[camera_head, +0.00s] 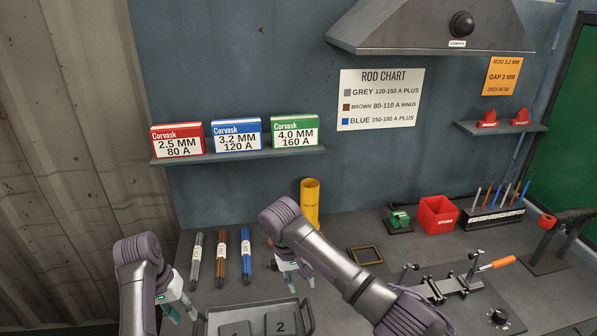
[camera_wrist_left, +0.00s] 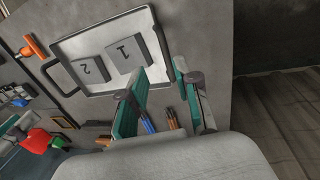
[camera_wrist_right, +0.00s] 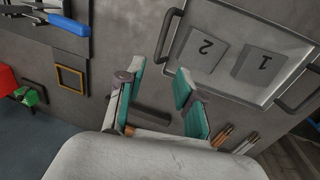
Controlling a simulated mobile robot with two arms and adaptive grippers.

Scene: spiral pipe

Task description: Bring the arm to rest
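My left gripper (camera_head: 177,310) hangs at the lower left of the head view, left of the tray. In the left wrist view its teal-padded fingers (camera_wrist_left: 165,105) stand apart with nothing gripped between them. My right gripper (camera_head: 292,278) is above the bench just behind the tray, with its arm coming in from the lower right. In the right wrist view its fingers (camera_wrist_right: 158,100) are also apart and appear empty. A dark bar (camera_wrist_right: 152,113) shows beyond them, lower down; I cannot tell what it is.
A grey tray (camera_head: 208,318) with plates 1 and 2 lies at the front. Grey (camera_head: 196,262), brown (camera_head: 221,258) and blue (camera_head: 245,256) rod bundles lie behind it. A yellow cylinder (camera_head: 310,202) stands behind my right arm. A clamp fixture (camera_head: 450,286) and red bin (camera_head: 438,214) are at right.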

